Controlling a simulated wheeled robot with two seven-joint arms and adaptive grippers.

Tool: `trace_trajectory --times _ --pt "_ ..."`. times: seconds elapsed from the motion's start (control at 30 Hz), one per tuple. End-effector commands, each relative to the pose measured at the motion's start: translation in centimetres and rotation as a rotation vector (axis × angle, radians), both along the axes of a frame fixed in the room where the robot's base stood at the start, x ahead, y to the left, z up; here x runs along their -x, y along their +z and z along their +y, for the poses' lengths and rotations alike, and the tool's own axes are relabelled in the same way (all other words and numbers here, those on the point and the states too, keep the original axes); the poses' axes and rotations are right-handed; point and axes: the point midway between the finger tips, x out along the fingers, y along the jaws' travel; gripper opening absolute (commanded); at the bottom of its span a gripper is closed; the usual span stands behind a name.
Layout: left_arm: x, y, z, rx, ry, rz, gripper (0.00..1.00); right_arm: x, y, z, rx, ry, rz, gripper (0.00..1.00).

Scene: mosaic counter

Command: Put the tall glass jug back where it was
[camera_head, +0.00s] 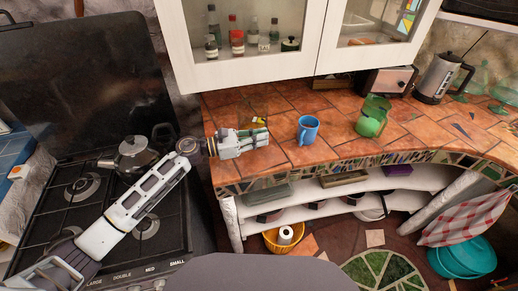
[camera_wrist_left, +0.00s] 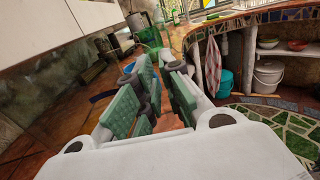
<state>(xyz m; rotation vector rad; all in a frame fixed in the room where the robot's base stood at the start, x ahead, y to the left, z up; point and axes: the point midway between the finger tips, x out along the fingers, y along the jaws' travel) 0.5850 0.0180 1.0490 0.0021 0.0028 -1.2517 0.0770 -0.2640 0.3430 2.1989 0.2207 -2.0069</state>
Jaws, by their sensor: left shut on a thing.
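A faint, clear glass shape, which I take to be the tall glass jug (camera_head: 253,104), shows upright just behind my left gripper on the tiled counter. Its outline is hard to see and its lower part is hidden by the fingers. My left gripper (camera_head: 250,141) reaches over the counter's left end and is shut on the jug. In the left wrist view the gripper's (camera_wrist_left: 160,68) green-padded fingers stand a little apart, and the glass between them is hard to make out. My right gripper is not in view.
A blue mug (camera_head: 308,130) stands right of the gripper, with a green glass vessel (camera_head: 370,121) beyond it. A toaster (camera_head: 388,81) and an electric kettle (camera_head: 437,78) stand farther right. A stove kettle (camera_head: 134,156) sits on the hob under my arm. A cabinet (camera_head: 262,71) hangs above.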

Motion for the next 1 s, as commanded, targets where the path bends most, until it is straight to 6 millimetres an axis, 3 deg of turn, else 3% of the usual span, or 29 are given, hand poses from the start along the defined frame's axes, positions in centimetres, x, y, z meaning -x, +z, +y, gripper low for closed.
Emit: trace_trajectory --times 0.2,0.63,1.0 --pt "-0.1 -1.4 0.0 0.002 0.002 -0.005 0.00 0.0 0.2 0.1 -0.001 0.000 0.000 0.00" --pt "-0.1 -1.9 0.0 0.002 0.001 -0.005 0.00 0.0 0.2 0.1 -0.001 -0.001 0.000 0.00" --pt "-0.1 -5.0 0.0 0.003 0.001 -0.004 0.00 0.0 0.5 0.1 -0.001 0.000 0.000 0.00"
